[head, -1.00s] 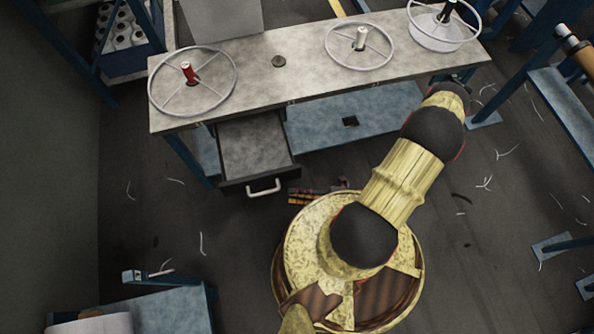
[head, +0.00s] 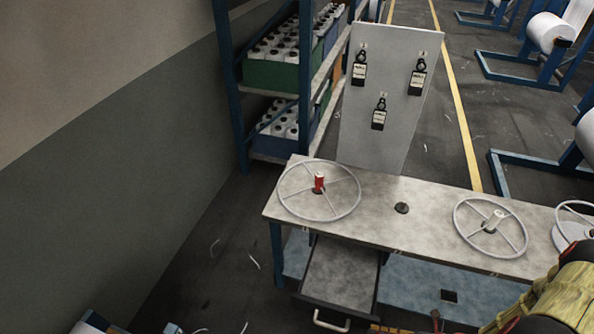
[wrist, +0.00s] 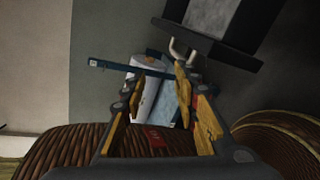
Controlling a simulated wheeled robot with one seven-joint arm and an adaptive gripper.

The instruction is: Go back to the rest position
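My gripper (wrist: 160,88) shows in the wrist view with its two yellow-and-dark fingers apart and nothing between them. Behind the gap, at a distance, are a white roll and a blue-grey surface. In the head view the gripper is out of sight; only a yellow part of my arm (head: 560,300) shows at the lower right corner, in front of the workbench (head: 375,205). The bench's drawer (head: 340,277) is pulled open and looks empty. The drawer and its handle also show at the top of the wrist view (wrist: 225,20).
On the bench stand a spoked ring with a red spool (head: 319,183), a ring with a pale spool (head: 493,220) and a small dark disc (head: 401,208). A panel (head: 385,120) with three hanging tags stands behind. A shelf (head: 228,75) holds crates of spools. Floor is open at left.

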